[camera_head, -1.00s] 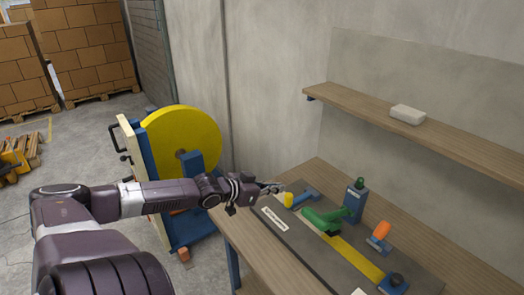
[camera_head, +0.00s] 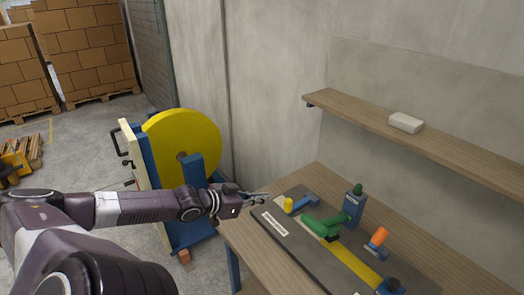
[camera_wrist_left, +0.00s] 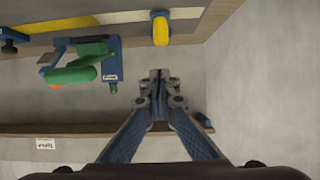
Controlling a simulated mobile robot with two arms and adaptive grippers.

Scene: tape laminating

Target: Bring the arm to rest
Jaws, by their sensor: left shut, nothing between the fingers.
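My left gripper (camera_head: 258,199) reaches in from the left in the head view. It is shut and empty, over the near left corner of the wooden workbench (camera_head: 245,232). In the left wrist view my left gripper (camera_wrist_left: 160,78) has its fingers together with nothing between them. The dark laminating board (camera_head: 290,247) lies on the bench to the right of it, with a yellow strip (camera_head: 355,262) along it. My right gripper is in neither view.
The board carries a green-handled tool (camera_head: 322,226), a yellow-capped blue part (camera_head: 289,204) and an orange knob (camera_head: 379,236). A large yellow roll (camera_head: 183,135) stands left of the bench. A wall shelf (camera_head: 440,134) holds a white block (camera_head: 406,122).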

